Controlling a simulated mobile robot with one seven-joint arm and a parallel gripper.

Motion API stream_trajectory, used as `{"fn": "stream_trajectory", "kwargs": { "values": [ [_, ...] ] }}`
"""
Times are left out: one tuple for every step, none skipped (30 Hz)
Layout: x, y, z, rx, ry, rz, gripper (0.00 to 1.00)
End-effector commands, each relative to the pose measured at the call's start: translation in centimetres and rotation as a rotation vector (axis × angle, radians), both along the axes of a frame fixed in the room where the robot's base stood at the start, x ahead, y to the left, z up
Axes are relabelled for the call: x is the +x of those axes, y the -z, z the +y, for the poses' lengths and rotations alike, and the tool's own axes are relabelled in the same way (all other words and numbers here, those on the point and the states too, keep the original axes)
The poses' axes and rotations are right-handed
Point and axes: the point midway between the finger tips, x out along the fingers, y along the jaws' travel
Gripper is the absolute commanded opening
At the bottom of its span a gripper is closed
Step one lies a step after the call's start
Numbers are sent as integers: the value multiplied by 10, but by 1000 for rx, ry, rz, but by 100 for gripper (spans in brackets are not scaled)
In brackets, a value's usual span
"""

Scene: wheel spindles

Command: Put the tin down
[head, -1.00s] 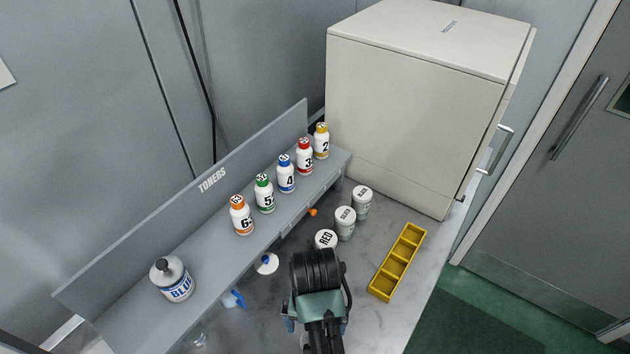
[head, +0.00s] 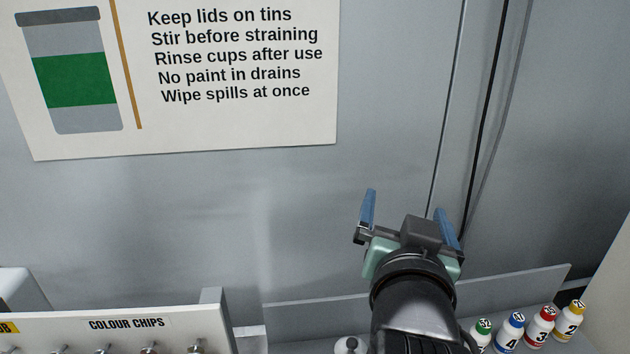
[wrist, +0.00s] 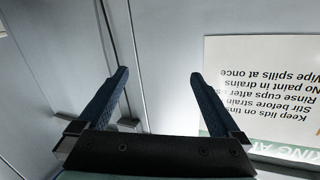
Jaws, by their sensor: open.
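My gripper (head: 415,215) is open and empty, raised in front of the grey wall. Its two blue fingers stand apart in the wrist view (wrist: 158,85), with only wall between them. No tin shows in either view now.
A sign (head: 235,70) hangs on the wall at upper left. A colour chips rack (head: 120,325) stands at lower left. Toner bottles (head: 511,330) stand on the toner shelf (head: 530,290) at lower right. Dark cables (head: 487,110) run down the wall. The space around my gripper is clear.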

Motion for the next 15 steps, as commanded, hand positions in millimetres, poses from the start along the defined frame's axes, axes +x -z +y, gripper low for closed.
{"fn": "stream_trajectory", "kwargs": {
  "values": [
    [-6,-49,20,-58,-33,-137,100],
    [-13,-76,32,-93,-53,-214,100],
    [-23,-109,48,-133,-75,-315,100],
    [-33,-132,59,-161,-91,-388,100],
    [-44,-153,70,-187,-105,-457,100],
    [-58,-178,83,-216,-121,-541,100],
    [-70,-193,92,-235,-131,-600,100],
    [-80,-207,100,-252,-141,-652,100],
    [-94,-222,109,-270,-150,-714,100],
    [-103,-231,114,-281,-157,-751,100],
    [-111,-239,119,-290,-162,-784,100],
    [-119,-246,123,-300,-167,-820,100],
    [-124,-250,126,-305,-170,-839,100],
    [-127,-253,128,-309,-172,-852,100],
    [-131,-256,129,-312,-173,-865,100]
  ]
}}
